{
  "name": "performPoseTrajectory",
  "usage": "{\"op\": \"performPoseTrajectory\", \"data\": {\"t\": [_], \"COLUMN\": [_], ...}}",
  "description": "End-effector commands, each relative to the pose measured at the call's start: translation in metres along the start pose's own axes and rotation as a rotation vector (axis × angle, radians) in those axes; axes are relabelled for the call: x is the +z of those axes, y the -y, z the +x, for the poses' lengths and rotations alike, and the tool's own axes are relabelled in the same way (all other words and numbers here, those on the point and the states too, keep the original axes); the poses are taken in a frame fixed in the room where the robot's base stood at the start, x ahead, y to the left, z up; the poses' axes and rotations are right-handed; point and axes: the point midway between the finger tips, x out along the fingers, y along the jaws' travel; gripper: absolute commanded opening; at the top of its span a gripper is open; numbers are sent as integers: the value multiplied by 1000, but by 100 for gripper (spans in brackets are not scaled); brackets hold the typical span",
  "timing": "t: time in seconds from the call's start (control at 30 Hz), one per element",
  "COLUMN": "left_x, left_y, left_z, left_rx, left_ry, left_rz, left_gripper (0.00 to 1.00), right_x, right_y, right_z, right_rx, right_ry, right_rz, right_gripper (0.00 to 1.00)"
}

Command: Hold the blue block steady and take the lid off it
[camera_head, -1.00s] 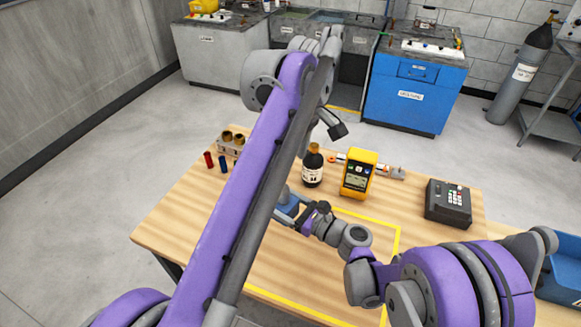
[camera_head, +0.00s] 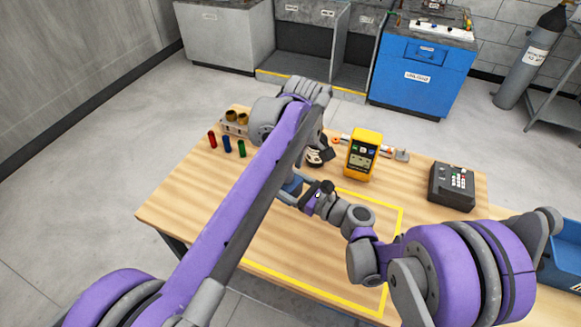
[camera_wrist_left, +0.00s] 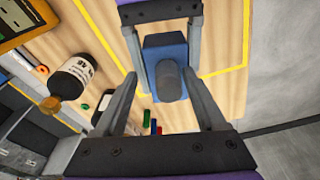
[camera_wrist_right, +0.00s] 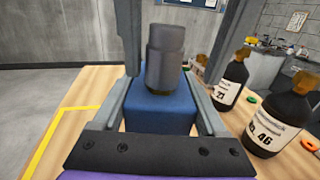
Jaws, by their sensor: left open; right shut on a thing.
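The blue block (camera_wrist_right: 160,115) has an upright grey cylindrical lid (camera_wrist_right: 166,60) on top. My right gripper (camera_wrist_right: 160,78) is shut on the block, one finger along each side. In the left wrist view, the block (camera_wrist_left: 165,47) lies below my left gripper (camera_wrist_left: 161,76), which is open. The lid (camera_wrist_left: 170,84) shows between its fingers, with gaps at the sides. In the right wrist view, the left fingers come down from above, either side of the lid. In the head view, the block (camera_head: 292,186) is partly hidden by my left arm; the lid is hidden.
A yellow meter (camera_head: 362,155) and a dark keypad box (camera_head: 452,187) are on the table (camera_head: 190,200). Small red, blue and green tubes stand at the left. The yellow-outlined area is clear in front.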

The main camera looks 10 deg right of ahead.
Motion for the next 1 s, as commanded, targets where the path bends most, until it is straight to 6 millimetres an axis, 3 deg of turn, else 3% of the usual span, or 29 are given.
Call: {"op": "performPoseTrajectory", "data": {"t": [0.1, 0.5, 1.0], "left_x": [0, 0, 0], "left_y": [0, -1, 0], "left_z": [0, 0, -1], "left_rx": [0, 4, -1], "left_ry": [0, -1, 1], "left_rz": [0, 1, 1], "left_gripper": [73, 1, 0], "right_x": [1, 1, 0], "right_y": [0, -2, -5], "right_z": [0, 0, 0], "right_rx": [0, 5, 11], "right_ry": [2, 2, 1], "right_rz": [1, 0, -2], "right_gripper": [0, 0, 0]}}
